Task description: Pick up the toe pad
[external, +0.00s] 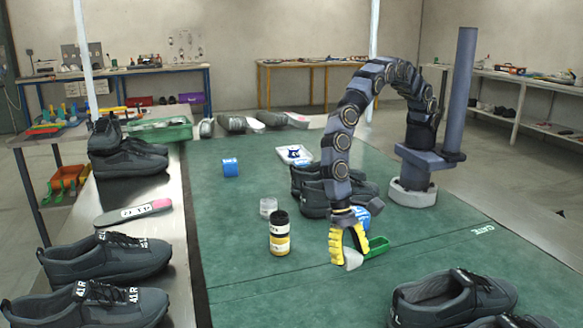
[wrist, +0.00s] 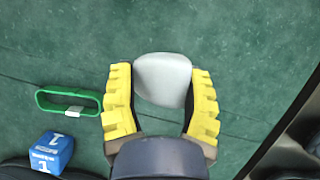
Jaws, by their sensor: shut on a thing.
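The toe pad is a small, pale grey-white rounded piece. It shows in the wrist view (wrist: 163,78) between the two yellow fingers of my gripper (wrist: 162,92), with a finger at each side. In the external view, my gripper (external: 347,252) points down over the green mat, and the pad (external: 353,260) shows at its fingertips. My gripper is shut on the pad. I cannot tell whether the pad still touches the mat.
A yellow-and-black jar (external: 279,235) stands to the left. Dark shoes (external: 312,190) stand behind, and another pair (external: 455,300) is front right. The mat (external: 265,300) is bare at front left.

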